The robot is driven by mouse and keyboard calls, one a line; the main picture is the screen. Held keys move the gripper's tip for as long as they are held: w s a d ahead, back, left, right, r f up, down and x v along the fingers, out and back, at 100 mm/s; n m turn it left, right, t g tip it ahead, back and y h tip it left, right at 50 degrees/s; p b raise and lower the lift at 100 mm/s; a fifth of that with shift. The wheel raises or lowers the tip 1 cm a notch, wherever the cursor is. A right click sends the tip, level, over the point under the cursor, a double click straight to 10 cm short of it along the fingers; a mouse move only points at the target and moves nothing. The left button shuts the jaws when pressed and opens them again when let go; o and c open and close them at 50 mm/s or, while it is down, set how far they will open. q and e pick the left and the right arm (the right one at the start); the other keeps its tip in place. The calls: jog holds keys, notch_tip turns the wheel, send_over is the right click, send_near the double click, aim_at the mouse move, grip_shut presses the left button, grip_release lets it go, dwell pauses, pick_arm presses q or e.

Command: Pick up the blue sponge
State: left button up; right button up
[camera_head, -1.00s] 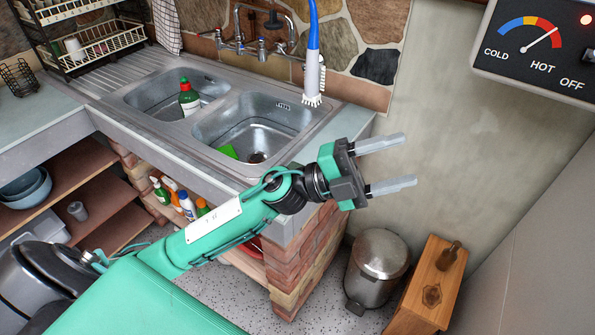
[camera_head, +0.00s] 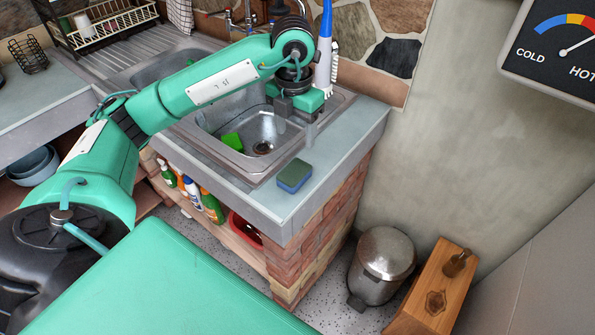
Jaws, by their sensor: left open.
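The blue sponge (camera_head: 294,176) lies flat on the grey countertop, at the near right corner of the sink. Its top is dark green and its side is blue. My left gripper (camera_head: 297,128) is above and behind the sponge in the picture, over the right part of the sink basin. Its fingers point down and are open, with nothing between them. It is apart from the sponge. My right gripper is not in view.
A green piece (camera_head: 232,141) lies in the sink basin (camera_head: 215,120). A blue-handled brush (camera_head: 326,55) stands upright behind my gripper. A metal bin (camera_head: 382,262) and a wooden box (camera_head: 432,290) stand on the floor at the right. The countertop right of the sponge is clear.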

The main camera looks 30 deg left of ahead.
pick_arm(q)
jog(key=p, duration=0.1)
send_over(295, 171)
notch_tip(295, 171, down, 8)
jog(key=shift+a+f, duration=0.15)
jog(key=shift+f, duration=0.2)
notch_tip(295, 171, down, 4)
jog(key=shift+s+f+p, duration=0.1)
jog(key=shift+f+p, duration=0.1)
jog(key=shift+p, duration=0.85)
jog(key=shift+f, duration=0.2)
jog(key=c, duration=0.6)
jog(key=shift+c, duration=0.6)
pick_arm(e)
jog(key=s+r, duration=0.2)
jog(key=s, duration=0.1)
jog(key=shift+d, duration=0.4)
